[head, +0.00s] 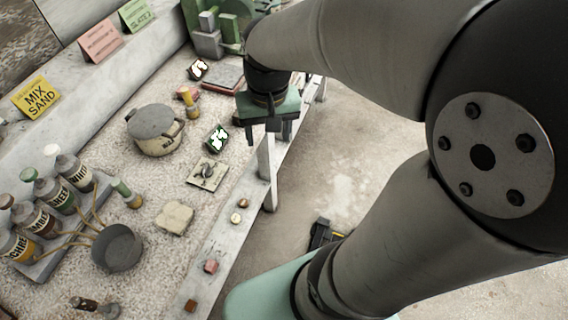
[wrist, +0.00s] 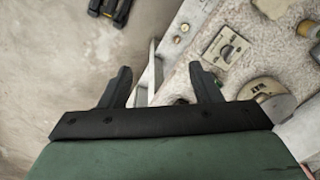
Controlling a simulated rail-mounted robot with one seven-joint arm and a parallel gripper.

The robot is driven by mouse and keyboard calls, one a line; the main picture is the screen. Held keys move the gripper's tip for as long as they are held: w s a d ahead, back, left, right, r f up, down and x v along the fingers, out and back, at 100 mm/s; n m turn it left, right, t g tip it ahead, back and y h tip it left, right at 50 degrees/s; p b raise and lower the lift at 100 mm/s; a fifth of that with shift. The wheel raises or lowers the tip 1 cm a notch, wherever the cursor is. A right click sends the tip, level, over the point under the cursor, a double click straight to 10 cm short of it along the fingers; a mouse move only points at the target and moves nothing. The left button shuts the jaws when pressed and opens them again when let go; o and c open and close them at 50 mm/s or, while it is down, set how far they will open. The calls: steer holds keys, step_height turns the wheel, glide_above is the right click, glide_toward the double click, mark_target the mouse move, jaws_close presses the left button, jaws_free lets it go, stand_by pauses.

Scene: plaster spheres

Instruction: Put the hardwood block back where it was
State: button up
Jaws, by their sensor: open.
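The likely hardwood block is the small brown block (head: 190,306) on the pale front ledge, at the bottom of the head view. I cannot be sure, as a reddish block (head: 211,266) lies farther up the same ledge. My gripper (head: 267,136) is near the ledge's far part, well away from both blocks. In the wrist view my gripper (wrist: 161,70) has its fingers spread with nothing between them. Below it are the ledge edge and the floor. Neither block can be made out in the wrist view.
Two small round pieces (head: 236,217) (head: 242,203) lie on the ledge. The gritty table holds a lidded pot (head: 158,142), a grey pan (head: 117,248), a square plate with a knob (head: 208,173), a pale lump (head: 175,218) and several bottles. A black-and-yellow object (head: 322,235) is on the floor.

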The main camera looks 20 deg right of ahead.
steer(key=s+f+n, duration=0.2)
steer(key=s, duration=0.7)
stand_by(1.1)
